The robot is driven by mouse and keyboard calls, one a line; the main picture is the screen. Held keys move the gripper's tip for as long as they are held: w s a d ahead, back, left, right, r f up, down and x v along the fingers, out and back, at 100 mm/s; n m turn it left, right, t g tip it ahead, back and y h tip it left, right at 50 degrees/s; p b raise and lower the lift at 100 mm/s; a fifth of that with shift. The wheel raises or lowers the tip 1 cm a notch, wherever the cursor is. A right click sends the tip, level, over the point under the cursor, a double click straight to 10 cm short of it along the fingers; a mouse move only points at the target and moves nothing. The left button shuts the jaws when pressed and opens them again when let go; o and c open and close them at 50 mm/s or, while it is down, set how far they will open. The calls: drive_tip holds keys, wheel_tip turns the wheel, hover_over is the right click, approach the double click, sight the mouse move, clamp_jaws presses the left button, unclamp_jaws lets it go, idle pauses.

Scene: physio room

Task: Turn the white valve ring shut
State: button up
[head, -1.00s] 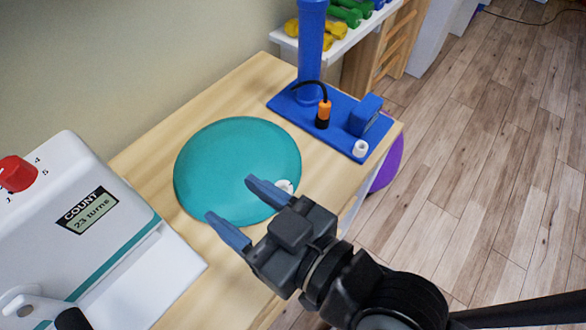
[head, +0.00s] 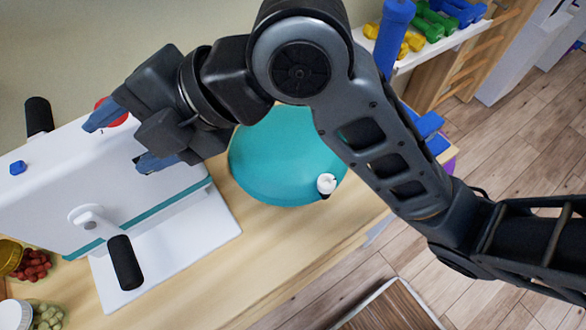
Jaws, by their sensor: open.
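The white valve ring (head: 327,182) sits at the front right edge of the teal round cushion (head: 275,165) on the wooden table. A dark part shows just below the ring; I cannot tell how far it is turned. My gripper (head: 120,143) is open and empty, with its blue fingers pointing left. It is up and left of the valve ring, in front of the white machine in the picture. My arm crosses above the cushion and hides its upper right part.
The white machine (head: 60,190) with a crank handle (head: 125,262) stands at left; my gripper covers part of its red knob (head: 108,110). Jars stand at lower left. A blue stand (head: 393,35) is partly behind my arm. Bare table (head: 290,235) lies before the cushion.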

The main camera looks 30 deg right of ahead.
drive_tip(key=s+d+f+n+g+h, duration=0.3)
drive_tip(key=d+f+n+h, duration=0.2)
drive_tip(key=d+f, duration=0.3)
drive_tip(key=n+g+h+p, duration=0.1)
drive_tip(key=n+g+h, duration=0.2)
drive_tip(key=g+h, duration=0.15)
approach(326, 185)
drive_tip(key=shift+s+a+t+h, duration=0.15)
drive_tip(key=shift+s+t+h, duration=0.1)
drive_tip(key=shift+s+t, duration=0.2)
drive_tip(key=shift+f, duration=3.65)
